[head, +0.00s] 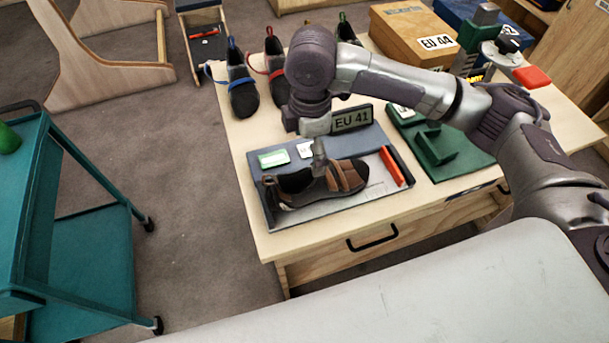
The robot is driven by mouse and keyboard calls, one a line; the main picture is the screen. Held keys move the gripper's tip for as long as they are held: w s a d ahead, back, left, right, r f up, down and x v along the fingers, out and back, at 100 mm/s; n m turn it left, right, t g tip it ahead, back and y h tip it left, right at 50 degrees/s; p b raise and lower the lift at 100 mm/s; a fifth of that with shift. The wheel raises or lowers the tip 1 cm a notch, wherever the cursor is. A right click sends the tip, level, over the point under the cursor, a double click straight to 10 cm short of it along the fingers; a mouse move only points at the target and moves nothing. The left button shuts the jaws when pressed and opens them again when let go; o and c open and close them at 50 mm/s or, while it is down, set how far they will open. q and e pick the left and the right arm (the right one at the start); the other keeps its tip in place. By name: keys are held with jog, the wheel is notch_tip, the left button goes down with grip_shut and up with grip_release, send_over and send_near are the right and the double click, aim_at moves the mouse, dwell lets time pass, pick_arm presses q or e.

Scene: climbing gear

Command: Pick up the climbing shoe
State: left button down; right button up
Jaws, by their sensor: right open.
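A brown and black climbing shoe (345,177) lies on its sole on a grey measuring board (345,207) on the wooden table, its toe to the right. My right arm reaches in from the right, and my right gripper (319,160) points down at the middle of the shoe. Its jaws are open, and a grey finger overlaps the shoe's upper edge. I cannot tell whether it touches the shoe. The far finger is hidden. My left gripper is not in view.
An "EU 41" sign (352,118) stands behind the board. Red and black bars (391,166) lie at its right. A green fixture (437,148) is further right. Other shoes (243,98) stand behind. A teal cart (88,255) is at left. The table's front strip is clear.

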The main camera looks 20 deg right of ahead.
aim_at(309, 176)
jog(key=f, duration=0.6)
jog(key=shift+s+f, duration=0.15)
jog(key=shift+s, duration=0.1)
notch_tip(309, 176, down, 3)
jog(key=shift+a+r+p, duration=0.1)
jog(key=shift+p, duration=0.35)
jog(key=f, duration=0.3)
jog(key=shift+w+f+p, duration=0.2)
jog(key=shift+f+p, duration=0.1)
jog(key=shift+f, duration=0.25)
jog(key=shift+c, duration=0.8)
jog(key=c, duration=1.3)
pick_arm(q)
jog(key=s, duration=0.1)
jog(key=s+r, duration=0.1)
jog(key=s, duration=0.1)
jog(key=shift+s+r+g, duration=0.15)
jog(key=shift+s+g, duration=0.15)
pick_arm(e)
jog(key=shift+r, duration=0.1)
